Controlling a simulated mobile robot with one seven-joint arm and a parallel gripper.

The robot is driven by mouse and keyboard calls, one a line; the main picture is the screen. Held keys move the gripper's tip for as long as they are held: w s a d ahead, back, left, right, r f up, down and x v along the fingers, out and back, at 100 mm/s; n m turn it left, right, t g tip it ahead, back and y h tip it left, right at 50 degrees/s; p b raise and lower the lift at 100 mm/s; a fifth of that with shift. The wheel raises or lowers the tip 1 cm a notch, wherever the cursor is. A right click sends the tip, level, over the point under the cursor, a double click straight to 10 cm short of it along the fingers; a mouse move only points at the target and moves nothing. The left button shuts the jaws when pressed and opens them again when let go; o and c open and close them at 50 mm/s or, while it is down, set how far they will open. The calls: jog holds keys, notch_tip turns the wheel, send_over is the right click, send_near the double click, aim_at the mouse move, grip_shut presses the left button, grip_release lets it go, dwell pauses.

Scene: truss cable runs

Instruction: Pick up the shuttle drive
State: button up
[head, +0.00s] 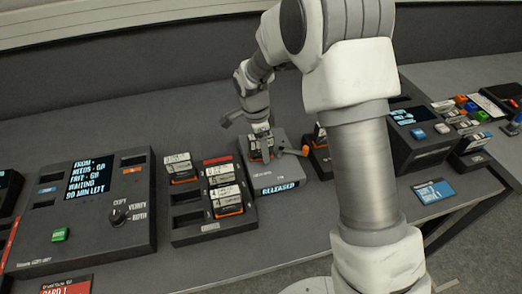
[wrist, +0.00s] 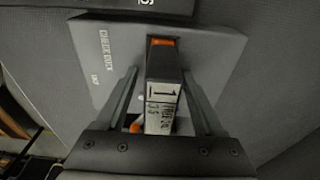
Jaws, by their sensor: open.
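A dark drive with a white label and an orange end, which I take to be the shuttle drive (head: 262,152), stands in a grey dock (head: 290,171) whose small display reads RELEASED. In the wrist view the drive (wrist: 162,90) shows a "1" on its label and rises from the dock's grey plate (wrist: 115,50). My gripper (wrist: 161,76) is open, with one finger on each side of the drive; I cannot tell whether either finger touches it. In the head view my gripper (head: 258,133) is over the drive and partly hides it.
An orange lever (head: 304,151) sticks out at the dock's right side. A rack (head: 187,222) with several drives stands to the left, beside a console (head: 137,235) with a screen and knob. Another dark unit (head: 321,166) is partly hidden by my arm. The grey tabletop behind is clear.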

grip_shut()
jog(key=shift+r, duration=0.15)
dwell(0.4)
jog(key=shift+r, duration=0.5)
notch_tip(320, 180, up, 3)
jog(key=shift+s+r, duration=0.15)
jog(key=shift+r, duration=0.05)
jog(key=s+d+r, duration=0.2)
jog(key=s+r, duration=0.4)
jog(key=s, duration=0.5)
jog(key=w+d+f+n+t+y+p, duration=0.1)
jog(key=w+d+n+p, duration=0.4)
jog(key=d+n, duration=0.7)
jog(key=n, duration=0.2)
jog(key=shift+w+d+n, duration=0.15)
jog(key=shift+n, duration=0.25)
